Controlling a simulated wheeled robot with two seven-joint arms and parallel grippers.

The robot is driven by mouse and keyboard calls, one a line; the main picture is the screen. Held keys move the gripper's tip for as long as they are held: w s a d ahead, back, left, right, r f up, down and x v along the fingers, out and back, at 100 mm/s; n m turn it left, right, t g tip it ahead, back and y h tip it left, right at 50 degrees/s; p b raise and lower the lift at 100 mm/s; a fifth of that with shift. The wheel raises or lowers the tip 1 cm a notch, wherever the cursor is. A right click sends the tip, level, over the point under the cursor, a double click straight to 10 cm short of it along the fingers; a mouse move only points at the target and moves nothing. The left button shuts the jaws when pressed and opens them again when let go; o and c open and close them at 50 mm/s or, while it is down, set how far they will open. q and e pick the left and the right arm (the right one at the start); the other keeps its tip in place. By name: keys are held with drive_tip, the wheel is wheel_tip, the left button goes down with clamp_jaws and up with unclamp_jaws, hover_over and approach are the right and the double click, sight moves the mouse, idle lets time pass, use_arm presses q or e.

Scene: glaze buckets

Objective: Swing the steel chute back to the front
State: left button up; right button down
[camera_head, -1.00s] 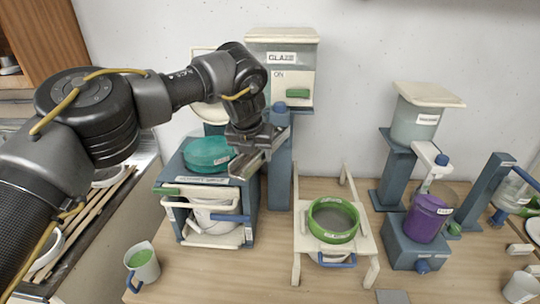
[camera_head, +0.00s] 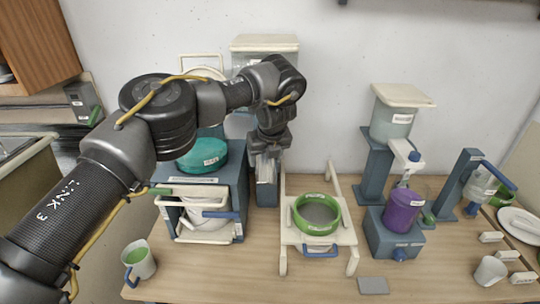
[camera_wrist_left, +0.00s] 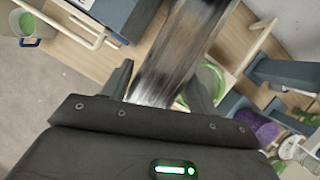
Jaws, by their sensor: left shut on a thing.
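The steel chute (camera_head: 265,169) hangs below my left gripper (camera_head: 266,152) in the head view, beside the blue post. In the left wrist view the chute (camera_wrist_left: 182,50) is a broad brushed-metal trough running up between the fingers of my left gripper (camera_wrist_left: 162,88), which is shut on it. In the head view the chute points toward the front, between the blue cabinet and the green-ringed sieve (camera_head: 317,214). The arm hides most of the glaze hopper (camera_head: 265,44) and the chute's pivot. My right gripper is not in view.
A blue cabinet (camera_head: 236,185) with a teal tub (camera_head: 202,155) on top stands left of the chute. The sieve sits on a cream stand (camera_head: 290,237) to the right. The front table is mostly clear.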

use_arm(q)
drive_tip(key=shift+w+a, duration=0.1)
drive_tip(key=shift+a, duration=0.45)
drive_tip(key=o, duration=1)
drive_tip(key=shift+o, duration=1.1)
drive_tip(key=shift+a+f, duration=0.1)
drive_tip(key=shift+a, duration=0.05)
drive_tip(key=shift+o, duration=0.5)
drive_tip(key=shift+a, duration=0.1)
drive_tip(key=shift+d, duration=0.35)
drive_tip(key=b+v, duration=0.2)
drive_tip(key=v, duration=0.8)
drive_tip(key=shift+a+r, duration=0.25)
drive_tip(key=shift+r, duration=0.1)
